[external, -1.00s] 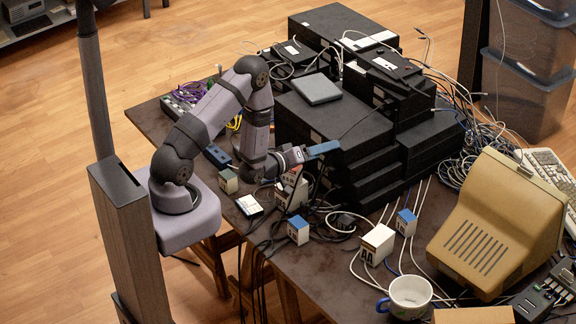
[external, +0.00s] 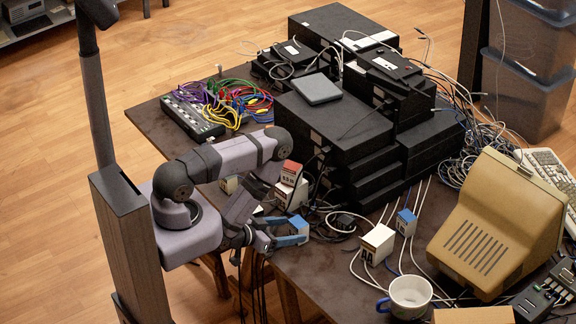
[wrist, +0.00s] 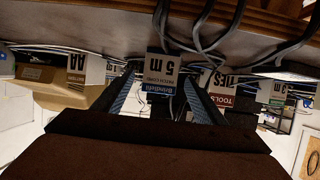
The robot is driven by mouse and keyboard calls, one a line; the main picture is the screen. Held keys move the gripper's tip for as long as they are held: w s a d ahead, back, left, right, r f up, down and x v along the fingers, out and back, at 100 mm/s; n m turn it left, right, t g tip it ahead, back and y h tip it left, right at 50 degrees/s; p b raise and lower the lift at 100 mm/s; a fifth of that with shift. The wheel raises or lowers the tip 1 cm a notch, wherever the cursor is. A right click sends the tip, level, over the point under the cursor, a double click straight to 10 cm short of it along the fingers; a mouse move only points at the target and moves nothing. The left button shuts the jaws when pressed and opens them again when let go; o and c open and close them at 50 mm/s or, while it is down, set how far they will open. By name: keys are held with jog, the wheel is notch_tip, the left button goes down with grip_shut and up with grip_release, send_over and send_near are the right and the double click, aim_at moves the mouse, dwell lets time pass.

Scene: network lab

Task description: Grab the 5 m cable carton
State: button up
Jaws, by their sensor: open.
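The 5 m cable carton (wrist: 162,68) is a small white box with a blue band and "5 m" print. In the wrist view it stands between the two fingers of my gripper (wrist: 160,84). In the external view it is the white and blue box (external: 299,223) near the table's front edge. My gripper (external: 288,231) is low over the table, its blue fingers open and reaching around the carton. Whether either finger touches it I cannot tell.
A red-topped carton (external: 291,172) on another box stands just behind. A white AA carton (external: 377,244) and a blue-topped box (external: 405,222) stand to the right. Cables run around the cartons. Black equipment (external: 340,135) is stacked behind; a mug (external: 410,296) stands front right.

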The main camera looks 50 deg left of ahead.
aim_at(293, 229)
jog(key=shift+b+x, duration=0.5)
jog(key=shift+x, duration=1.65)
jog(key=shift+c, duration=0.6)
jog(key=c, duration=1.1)
notch_tip(293, 229, up, 8)
jog(key=shift+r+p, duration=0.15)
jog(key=shift+p, duration=0.75)
jog(key=shift+r+p, duration=0.9)
jog(key=shift+p, duration=0.05)
